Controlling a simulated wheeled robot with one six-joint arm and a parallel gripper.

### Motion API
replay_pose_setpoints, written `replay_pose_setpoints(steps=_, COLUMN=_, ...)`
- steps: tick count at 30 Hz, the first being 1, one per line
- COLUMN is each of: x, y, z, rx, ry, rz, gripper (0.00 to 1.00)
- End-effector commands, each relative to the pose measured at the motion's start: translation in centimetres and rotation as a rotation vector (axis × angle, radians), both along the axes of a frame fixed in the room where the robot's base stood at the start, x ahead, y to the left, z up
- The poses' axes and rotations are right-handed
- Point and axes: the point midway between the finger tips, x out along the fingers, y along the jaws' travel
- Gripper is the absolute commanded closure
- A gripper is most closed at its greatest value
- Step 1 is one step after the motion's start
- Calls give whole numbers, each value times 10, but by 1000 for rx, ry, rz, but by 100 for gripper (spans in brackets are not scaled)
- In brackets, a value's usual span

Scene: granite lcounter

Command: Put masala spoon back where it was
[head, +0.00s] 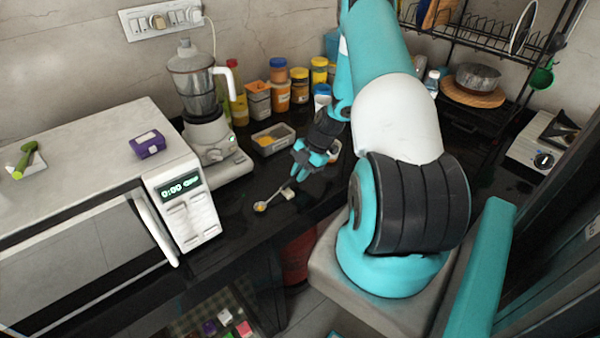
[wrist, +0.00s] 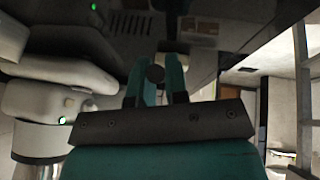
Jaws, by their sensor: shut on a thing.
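The masala spoon (head: 262,205) shows in the head view with its bowl toward the lower left, holding something yellowish. Its thin handle runs up and right to my gripper (head: 299,172), which is shut on it. In the wrist view, a small dark round end (wrist: 155,73) sits between the fingers of my gripper (wrist: 157,84); I cannot tell which part of the spoon it is. The spoon is over the black counter (head: 245,228) near its front edge; I cannot tell whether its bowl touches the surface. An open box with yellow contents (head: 261,143) stands behind my gripper.
A mixer grinder (head: 205,135) and a white microwave (head: 187,215) stand to the left. Several spice jars (head: 279,95) line the wall. A small pale block (head: 288,194) lies beside the spoon. A dish rack (head: 480,45) stands at right. Front-left counter is mostly clear.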

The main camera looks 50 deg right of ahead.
Motion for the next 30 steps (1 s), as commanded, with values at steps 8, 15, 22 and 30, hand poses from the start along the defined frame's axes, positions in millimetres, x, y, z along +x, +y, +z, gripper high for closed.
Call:
replay_pose_setpoints(steps=8, x=0, y=0, z=-1, rx=0, ry=0, rz=0, gripper=100)
replay_pose_setpoints(steps=15, x=0, y=0, z=-1, rx=0, ry=-1, rz=0, gripper=100)
replay_pose_setpoints(steps=22, x=0, y=0, z=-1, rx=0, ry=0, rz=0, gripper=65)
replay_pose_setpoints(steps=30, x=0, y=0, z=-1, rx=0, ry=0, rz=0, gripper=56)
